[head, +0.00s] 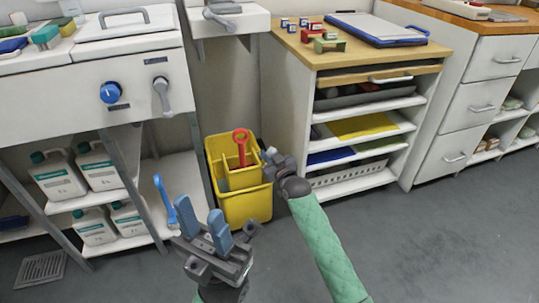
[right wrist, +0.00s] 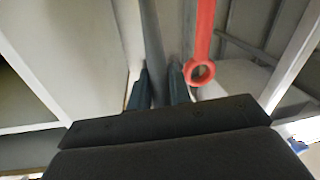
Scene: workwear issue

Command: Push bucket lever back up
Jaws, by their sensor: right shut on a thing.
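The yellow bucket (head: 247,207) stands on the floor between the sink unit and the shelf unit. A red shaft with a ring end (head: 240,140) stands up out of it. In the right wrist view this red ring (right wrist: 201,73) is just right of my fingers. My right gripper (head: 268,158) is at the bucket's upper right edge. Its fingers (right wrist: 160,85) are closed around a grey bar (right wrist: 153,40); I cannot tell whether this is the bucket's lever. My left gripper (head: 203,222) is open and empty in front of the bucket, its blue fingers apart.
A blue brush-like tool (head: 165,200) is left of my left gripper. White bottles (head: 56,176) stand on shelves under the sink unit at left. The shelf unit (head: 350,187) is close to the bucket on the right. Floor at the right front is clear.

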